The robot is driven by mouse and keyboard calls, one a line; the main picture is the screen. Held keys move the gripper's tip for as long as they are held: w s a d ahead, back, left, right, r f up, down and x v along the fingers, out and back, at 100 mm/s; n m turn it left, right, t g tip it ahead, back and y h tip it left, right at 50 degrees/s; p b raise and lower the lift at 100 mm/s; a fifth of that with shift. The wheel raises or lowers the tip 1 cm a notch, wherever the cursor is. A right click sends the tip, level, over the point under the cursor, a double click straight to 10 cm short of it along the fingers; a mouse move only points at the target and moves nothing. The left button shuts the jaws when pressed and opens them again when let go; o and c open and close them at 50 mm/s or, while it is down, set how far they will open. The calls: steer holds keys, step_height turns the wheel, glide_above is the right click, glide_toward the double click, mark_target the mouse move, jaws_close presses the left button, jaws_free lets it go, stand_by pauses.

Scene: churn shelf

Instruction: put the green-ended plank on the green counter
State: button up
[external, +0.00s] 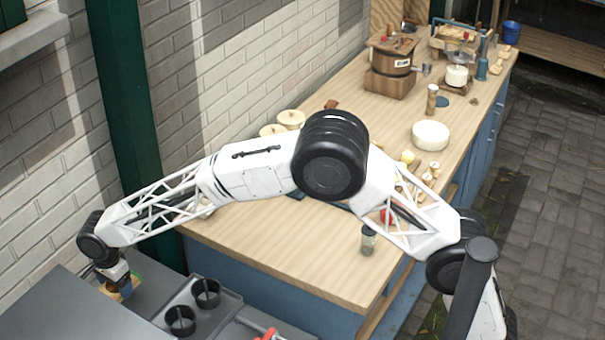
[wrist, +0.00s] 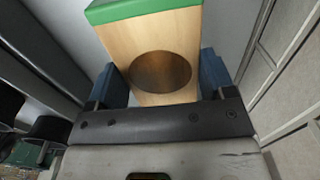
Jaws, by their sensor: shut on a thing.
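The plank (wrist: 150,38) is pale wood with a green end and a round dark hole. It fills the middle of the wrist view, and its green end points away from my gripper (wrist: 161,80). My gripper's blue fingers are shut on the plank's two sides. In the external view my gripper (external: 122,284) is low at the left, over the grey surface (external: 60,310), and only a small tan bit of the plank shows. I cannot tell whether the plank touches that surface. No counter with a clearly green top shows in the external view.
Two black cups (external: 207,293) stand in a grey tray (external: 232,303) right of my gripper. A brick wall (external: 40,170) and a green post (external: 128,110) are close behind.

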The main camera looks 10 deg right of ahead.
mark_target(119, 295)
steer(key=shift+f, duration=2.35)
steer(key=shift+f, duration=0.15)
steer(key=o, duration=1)
steer(key=shift+c, duration=0.2)
step_height(119, 295, up, 12)
steer(key=shift+r, duration=0.2)
